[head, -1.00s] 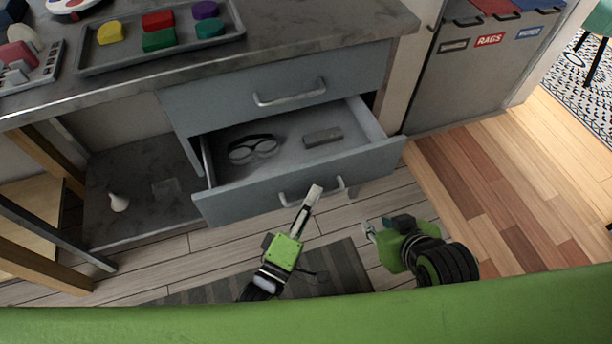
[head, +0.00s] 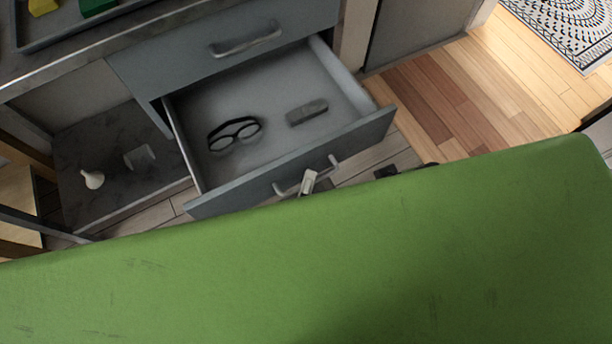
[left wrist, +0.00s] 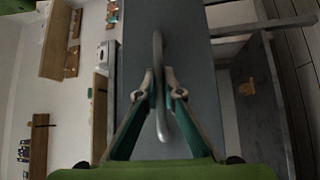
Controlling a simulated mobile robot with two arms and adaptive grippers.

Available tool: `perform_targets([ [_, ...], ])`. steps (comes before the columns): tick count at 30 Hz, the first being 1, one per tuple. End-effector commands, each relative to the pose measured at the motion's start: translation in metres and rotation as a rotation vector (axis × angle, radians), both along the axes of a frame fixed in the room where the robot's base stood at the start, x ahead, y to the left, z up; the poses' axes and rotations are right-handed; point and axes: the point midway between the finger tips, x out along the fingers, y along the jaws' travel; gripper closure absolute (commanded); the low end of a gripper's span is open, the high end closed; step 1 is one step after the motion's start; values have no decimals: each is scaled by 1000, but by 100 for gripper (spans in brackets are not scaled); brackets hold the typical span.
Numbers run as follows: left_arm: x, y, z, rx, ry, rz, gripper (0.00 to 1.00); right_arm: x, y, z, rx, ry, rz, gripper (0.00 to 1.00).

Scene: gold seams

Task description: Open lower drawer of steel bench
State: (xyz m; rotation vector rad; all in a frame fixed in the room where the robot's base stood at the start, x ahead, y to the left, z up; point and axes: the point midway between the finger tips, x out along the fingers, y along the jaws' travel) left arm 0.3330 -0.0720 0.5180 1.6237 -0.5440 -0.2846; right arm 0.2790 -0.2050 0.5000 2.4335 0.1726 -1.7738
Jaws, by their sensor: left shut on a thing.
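The lower drawer (head: 290,163) of the steel bench stands well out, its inside showing in the head view. Its bar handle (head: 283,190) is on the front panel and also shows in the left wrist view (left wrist: 158,48). My left gripper (head: 309,181) is at the middle of this handle. In the left wrist view its two fingers (left wrist: 160,80) close around the bar from both sides. Most of my left arm is hidden behind my green body. Of my right arm only dark parts show past the green edge; its fingers are hidden.
Dark-rimmed glasses (head: 235,133) and a grey block (head: 307,112) lie in the drawer. The upper drawer (head: 225,55) above is shut. A white vase-like item (head: 92,179) stands on the low shelf at left. Wooden floor (head: 440,105) is open to the right.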

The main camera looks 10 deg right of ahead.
Motion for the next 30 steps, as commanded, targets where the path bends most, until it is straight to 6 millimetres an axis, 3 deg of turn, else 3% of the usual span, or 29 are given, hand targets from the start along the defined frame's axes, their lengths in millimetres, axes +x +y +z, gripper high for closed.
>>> perform_targets([
  [5, 0, 1, -2, 2, 3, 2, 100, 0, 0, 0, 0, 0, 0, 74],
  [6, 0, 1, -2, 2, 3, 2, 85, 0, 0, 0, 0, 0, 0, 74],
  [19, -5, 3, -2, 1, 2, -1, 85, 1, 0, 1, 2, -4, -1, 74],
  [30, -67, 39, -12, 4, 5, -2, 85, 1, 0, 0, 0, -2, 0, 74],
])
